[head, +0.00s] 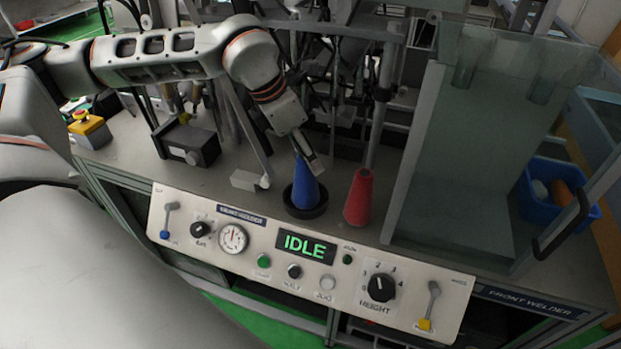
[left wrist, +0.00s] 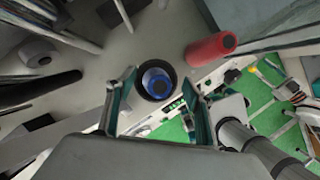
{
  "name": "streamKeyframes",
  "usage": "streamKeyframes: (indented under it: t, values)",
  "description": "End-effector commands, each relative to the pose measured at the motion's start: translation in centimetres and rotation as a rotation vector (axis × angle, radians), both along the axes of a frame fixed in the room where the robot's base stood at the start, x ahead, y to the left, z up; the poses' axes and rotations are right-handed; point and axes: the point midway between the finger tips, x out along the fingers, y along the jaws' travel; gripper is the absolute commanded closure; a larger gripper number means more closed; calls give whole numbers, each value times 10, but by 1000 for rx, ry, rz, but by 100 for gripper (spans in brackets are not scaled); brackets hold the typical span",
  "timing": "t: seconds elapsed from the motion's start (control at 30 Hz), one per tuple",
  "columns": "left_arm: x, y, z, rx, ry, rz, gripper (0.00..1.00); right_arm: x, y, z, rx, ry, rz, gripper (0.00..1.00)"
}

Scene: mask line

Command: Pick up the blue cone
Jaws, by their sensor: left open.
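The blue cone (head: 305,187) stands upright in a round black holder (head: 288,208) on the machine's work surface. In the left wrist view the blue cone (left wrist: 157,84) is seen from above, between and beyond my open fingers. My left gripper (head: 312,160) is at the cone's top in the head view; whether it touches the cone I cannot tell. It also shows in the left wrist view (left wrist: 160,105), with its fingers apart and nothing between the tips. My right gripper is in neither view.
A red cone (head: 358,198) stands close to the right of the blue one. The control panel (head: 240,262), showing IDLE, runs along the front. A clear guard (head: 470,150) is at the right, with a blue bin (head: 535,205) beyond. A black box (head: 186,141) stands at the left.

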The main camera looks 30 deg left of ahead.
Motion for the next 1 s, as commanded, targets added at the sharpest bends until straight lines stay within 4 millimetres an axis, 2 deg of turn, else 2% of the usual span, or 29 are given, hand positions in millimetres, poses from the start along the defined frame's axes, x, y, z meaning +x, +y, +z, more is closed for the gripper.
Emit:
streamKeyframes:
  t: [0.2, 0.5, 0.8, 0.87, 1.0]
  values:
    - [4, -4, -22, 1, 3, -3, 48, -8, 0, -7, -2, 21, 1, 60]
    - [13, -9, -60, 0, 2, -2, 48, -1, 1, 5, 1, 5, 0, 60]
    - [14, -9, -64, -2, 1, 0, 48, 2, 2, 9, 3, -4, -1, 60]
    - [14, -9, -64, -2, 1, 0, 61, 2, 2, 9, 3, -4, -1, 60]
    - [14, -9, -64, -2, 1, 0, 95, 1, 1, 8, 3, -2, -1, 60]
